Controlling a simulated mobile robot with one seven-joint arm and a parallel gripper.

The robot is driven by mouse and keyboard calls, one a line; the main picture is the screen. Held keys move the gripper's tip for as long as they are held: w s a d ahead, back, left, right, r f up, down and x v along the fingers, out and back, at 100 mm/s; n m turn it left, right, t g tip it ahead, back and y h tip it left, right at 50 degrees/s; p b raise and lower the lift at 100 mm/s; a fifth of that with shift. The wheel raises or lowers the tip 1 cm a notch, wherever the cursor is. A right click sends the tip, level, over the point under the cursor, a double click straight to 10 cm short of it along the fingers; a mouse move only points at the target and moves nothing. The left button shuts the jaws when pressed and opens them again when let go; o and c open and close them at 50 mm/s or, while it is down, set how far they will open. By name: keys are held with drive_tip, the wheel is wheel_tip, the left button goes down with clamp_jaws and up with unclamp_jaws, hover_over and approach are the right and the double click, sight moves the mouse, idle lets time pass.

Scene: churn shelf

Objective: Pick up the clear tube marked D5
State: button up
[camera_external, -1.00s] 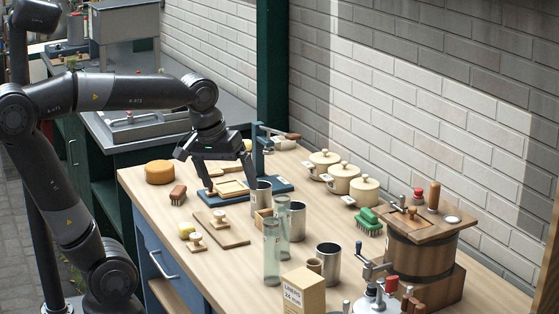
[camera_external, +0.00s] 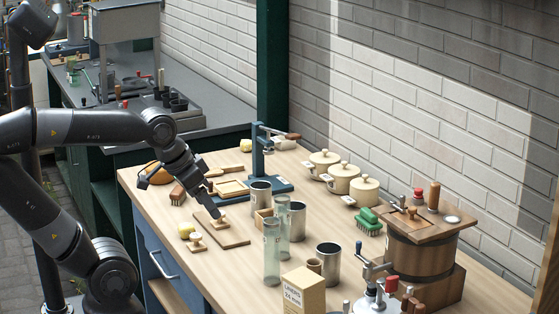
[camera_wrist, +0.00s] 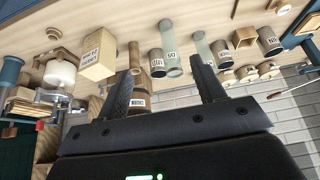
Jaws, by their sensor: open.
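Two clear tubes stand upright on the bench. The front clear tube (camera_external: 272,258) shows in the wrist view (camera_wrist: 168,36) with a white label that seems to read D5 upside down. The other clear tube (camera_external: 283,218) stands behind it; in the wrist view (camera_wrist: 203,46) its label is too small to read. My gripper (camera_external: 212,200) is open and empty, above the board area to the left of both tubes. In the wrist view (camera_wrist: 162,65) the labelled tube appears beyond the gap between the fingers, apart from them.
Metal cups (camera_external: 328,262) stand close to the tubes. A blue press (camera_external: 262,165), lidded pots (camera_external: 341,178), a green brush (camera_external: 368,221) and a wooden churn (camera_external: 425,255) stand behind and to the right. A small board (camera_external: 228,238) lies left of the tubes.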

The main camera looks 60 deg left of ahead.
drive_tip(key=n+g, duration=0.4)
drive_tip(key=g, duration=0.2)
approach(272, 239)
drive_tip(key=a, duration=0.2)
drive_tip(key=f, duration=1.1)
drive_tip(key=shift+w+d+f, duration=0.15)
drive_tip(key=shift+w+f, duration=0.05)
drive_tip(key=shift+w, duration=0.05)
drive_tip(key=shift+c, duration=0.7)
drive_tip(key=c, duration=1)
drive_tip(key=shift+o, duration=0.2)
drive_tip(key=shift+r, duration=0.15)
